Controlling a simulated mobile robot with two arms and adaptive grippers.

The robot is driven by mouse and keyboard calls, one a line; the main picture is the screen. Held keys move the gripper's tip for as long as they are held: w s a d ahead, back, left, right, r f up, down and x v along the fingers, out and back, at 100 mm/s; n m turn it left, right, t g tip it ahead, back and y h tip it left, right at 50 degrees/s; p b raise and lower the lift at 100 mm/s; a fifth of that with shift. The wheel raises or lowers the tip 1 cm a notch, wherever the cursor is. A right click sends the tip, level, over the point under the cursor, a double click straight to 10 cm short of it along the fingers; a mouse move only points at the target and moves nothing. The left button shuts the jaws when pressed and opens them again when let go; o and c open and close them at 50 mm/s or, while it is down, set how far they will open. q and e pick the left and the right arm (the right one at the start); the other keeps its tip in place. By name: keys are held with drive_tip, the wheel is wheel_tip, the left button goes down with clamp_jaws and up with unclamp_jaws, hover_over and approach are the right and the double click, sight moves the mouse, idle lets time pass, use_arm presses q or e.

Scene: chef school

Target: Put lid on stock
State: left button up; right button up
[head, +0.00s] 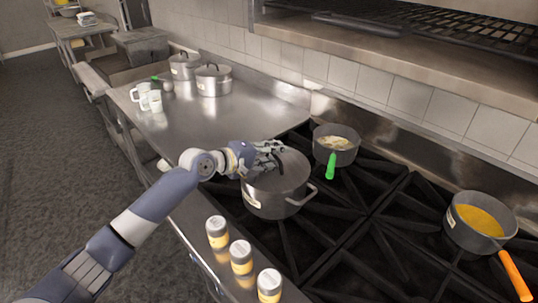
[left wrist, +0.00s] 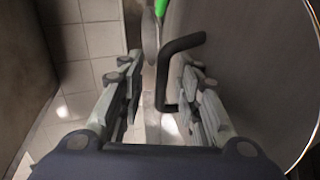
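A large grey pot (head: 273,199) with side handles and a label stands on the near-left part of the stove. A flat grey lid (head: 290,178) with a dark arched handle covers its top; whether it sits fully flush is hard to tell. My left gripper (head: 272,153) is over the lid. In the left wrist view, the lid (left wrist: 255,75) fills the right side. The gripper (left wrist: 160,85) is open there, with the dark lid handle (left wrist: 161,78) between its fingers. The right finger is on the lid side of the handle's bar. My right gripper is not in view.
A pan with a green handle (head: 335,147) and an orange-handled pan of yellow liquid (head: 479,221) stand on the stove (head: 375,230). Three spice jars (head: 241,257) line the front edge. Lidded pots (head: 213,80) and white jugs (head: 147,97) stand on the steel counter (head: 235,117), otherwise mostly clear.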

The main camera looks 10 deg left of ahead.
use_arm(q)
drive_tip(key=v, duration=1.2)
